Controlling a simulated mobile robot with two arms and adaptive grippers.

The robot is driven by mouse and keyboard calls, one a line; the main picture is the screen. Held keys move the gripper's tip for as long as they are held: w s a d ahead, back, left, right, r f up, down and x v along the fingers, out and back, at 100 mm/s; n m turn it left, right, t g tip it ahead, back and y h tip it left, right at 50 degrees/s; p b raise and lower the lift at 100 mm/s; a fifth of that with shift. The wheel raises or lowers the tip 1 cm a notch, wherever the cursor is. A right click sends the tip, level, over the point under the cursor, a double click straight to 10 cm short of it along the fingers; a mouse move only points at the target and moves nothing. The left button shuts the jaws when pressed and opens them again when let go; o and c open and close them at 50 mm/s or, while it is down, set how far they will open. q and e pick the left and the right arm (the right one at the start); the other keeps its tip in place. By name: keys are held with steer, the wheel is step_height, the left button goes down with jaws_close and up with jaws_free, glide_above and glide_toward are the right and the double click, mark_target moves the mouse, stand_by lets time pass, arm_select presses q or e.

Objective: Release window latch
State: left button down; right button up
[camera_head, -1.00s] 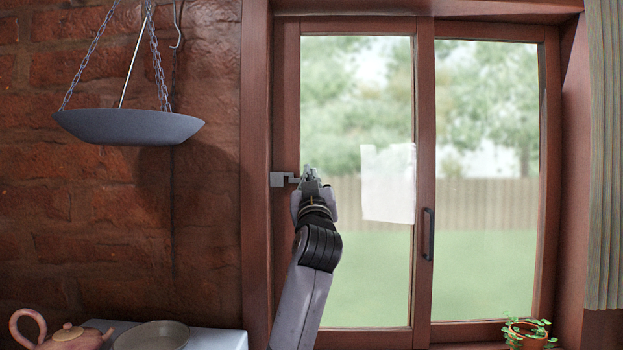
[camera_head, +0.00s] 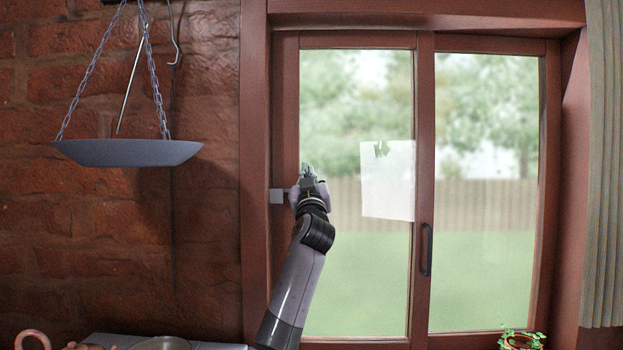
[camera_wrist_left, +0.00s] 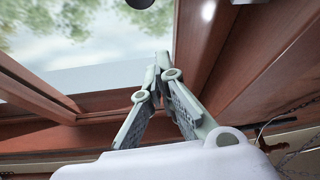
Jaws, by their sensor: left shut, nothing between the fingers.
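The window (camera_head: 350,260) has a reddish-brown wooden frame and two glass panes. My left gripper (camera_head: 308,172) is just right of the latch, in front of the left edge of the left pane. In the left wrist view its fingers (camera_wrist_left: 160,60) come together at the tips with nothing between them, close to the wooden frame (camera_wrist_left: 215,60). I cannot tell whether it touches the latch. My right gripper is not in view.
A white sheet (camera_head: 387,180) is on the left pane. A dark handle (camera_head: 427,250) is on the middle upright. A grey hanging pan (camera_head: 128,153) with chains is at left by the brick wall. A potted plant (camera_head: 521,341) is at lower right, a curtain (camera_head: 603,170) at right.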

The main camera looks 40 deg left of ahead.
arm_select(q)
steer(key=f, duration=0.4)
steer(key=shift+w+d+p, duration=0.1)
steer(key=shift+w+p, duration=0.3)
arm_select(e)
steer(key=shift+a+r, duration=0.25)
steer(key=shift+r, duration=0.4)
arm_select(q)
steer(key=shift+f, duration=0.15)
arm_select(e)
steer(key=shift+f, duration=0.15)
